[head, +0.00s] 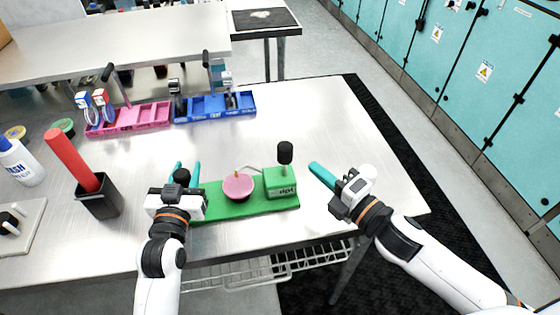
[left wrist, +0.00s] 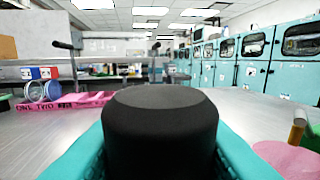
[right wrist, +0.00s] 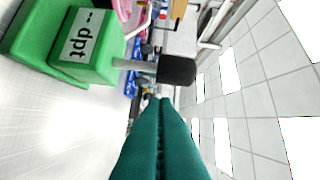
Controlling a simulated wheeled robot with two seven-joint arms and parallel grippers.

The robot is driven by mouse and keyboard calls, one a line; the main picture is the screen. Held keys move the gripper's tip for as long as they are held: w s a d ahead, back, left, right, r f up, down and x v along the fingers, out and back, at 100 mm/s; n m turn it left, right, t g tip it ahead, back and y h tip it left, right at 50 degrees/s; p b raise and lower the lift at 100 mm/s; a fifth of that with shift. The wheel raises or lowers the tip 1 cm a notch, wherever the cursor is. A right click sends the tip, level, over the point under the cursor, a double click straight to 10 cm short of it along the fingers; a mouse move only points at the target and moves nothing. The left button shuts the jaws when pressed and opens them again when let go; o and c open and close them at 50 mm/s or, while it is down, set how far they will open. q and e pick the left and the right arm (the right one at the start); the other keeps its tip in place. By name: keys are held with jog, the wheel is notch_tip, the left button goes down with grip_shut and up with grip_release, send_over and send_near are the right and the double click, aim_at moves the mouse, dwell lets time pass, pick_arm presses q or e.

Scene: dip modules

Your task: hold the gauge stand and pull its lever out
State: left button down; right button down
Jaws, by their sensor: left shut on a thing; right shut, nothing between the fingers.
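The green gauge stand (head: 245,208) lies near the table's front edge. It carries a pink disc (head: 238,187) and a green block (head: 281,182) marked "dpt", with a black-knobbed lever (head: 285,153) upright on it. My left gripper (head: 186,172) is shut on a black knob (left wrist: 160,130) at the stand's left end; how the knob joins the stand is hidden. My right gripper (head: 322,174) is shut and empty, right of the block and apart from the lever. In the right wrist view, the lever's knob (right wrist: 177,70) shows just beyond the closed fingertips (right wrist: 158,102).
A pink tray (head: 140,118) and a blue tray (head: 215,108) stand behind. A black cup (head: 98,202) with a red stick (head: 72,160) and a white bottle (head: 20,163) are at the left. Bare table (head: 330,115) lies behind and right of the stand.

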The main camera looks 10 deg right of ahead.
aim_at(285, 161)
jog(key=s+a+r+y, duration=0.1)
jog(key=s+a, duration=0.5)
jog(key=shift+s+r+g+y, duration=0.25)
jog(key=shift+r+g+y, duration=0.05)
jog(key=shift+g, duration=0.1)
jog(key=shift+w, duration=0.1)
jog(key=x, duration=1)
jog(key=d, duration=0.3)
jog(key=shift+w+d, duration=0.4)
